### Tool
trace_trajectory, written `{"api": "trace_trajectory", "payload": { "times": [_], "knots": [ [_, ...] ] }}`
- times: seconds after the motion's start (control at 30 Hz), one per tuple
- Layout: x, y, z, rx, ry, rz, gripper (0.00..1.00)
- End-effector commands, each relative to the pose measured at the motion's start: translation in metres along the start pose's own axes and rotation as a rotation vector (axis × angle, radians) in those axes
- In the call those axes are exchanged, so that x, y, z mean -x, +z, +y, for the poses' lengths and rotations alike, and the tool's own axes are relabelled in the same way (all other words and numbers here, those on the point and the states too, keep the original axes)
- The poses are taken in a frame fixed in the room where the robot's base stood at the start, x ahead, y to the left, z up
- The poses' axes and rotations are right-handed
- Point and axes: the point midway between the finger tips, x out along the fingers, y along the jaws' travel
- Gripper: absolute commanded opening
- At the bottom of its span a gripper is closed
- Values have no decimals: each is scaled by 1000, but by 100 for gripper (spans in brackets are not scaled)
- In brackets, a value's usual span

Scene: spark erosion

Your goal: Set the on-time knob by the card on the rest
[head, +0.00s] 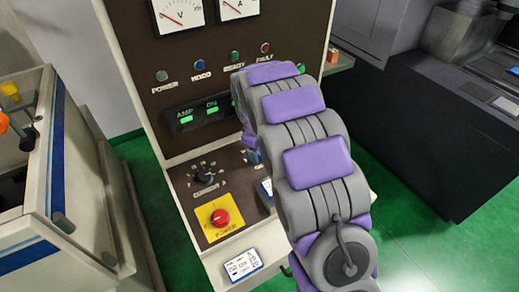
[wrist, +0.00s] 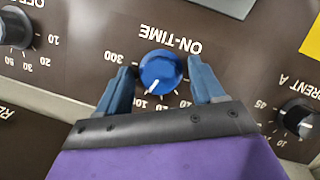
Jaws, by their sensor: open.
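The on-time knob (wrist: 160,71) is round and blue with a white pointer line, under the upside-down label ON-TIME (wrist: 171,40) in the wrist view. The pointer aims down and left, close to the mark that reads 100. My gripper (wrist: 160,82) is open, with one blue finger on each side of the knob; I cannot tell whether they touch it. In the head view my arm hides most of this area. A white card (head: 243,264) with a blue border lies on the front ledge in the head view; its print is too small to read surely.
A black current knob (head: 204,175) and a red button on a yellow plate (head: 219,217) are left of my arm. In the wrist view, black knobs stand at the left (wrist: 14,30) and right (wrist: 297,115). A white-walled cabinet (head: 45,150) stands at left.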

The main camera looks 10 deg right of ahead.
Motion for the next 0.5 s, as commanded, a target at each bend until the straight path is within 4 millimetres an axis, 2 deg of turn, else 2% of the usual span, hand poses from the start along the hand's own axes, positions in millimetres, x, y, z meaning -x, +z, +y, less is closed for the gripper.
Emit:
{"api": "trace_trajectory", "payload": {
  "times": [0.13,0.23,0.5],
  "knots": [
    [5,-1,0,0,2,3,68],
    [17,-2,1,0,5,6,68],
    [74,-2,0,1,2,3,68]
  ]
}}
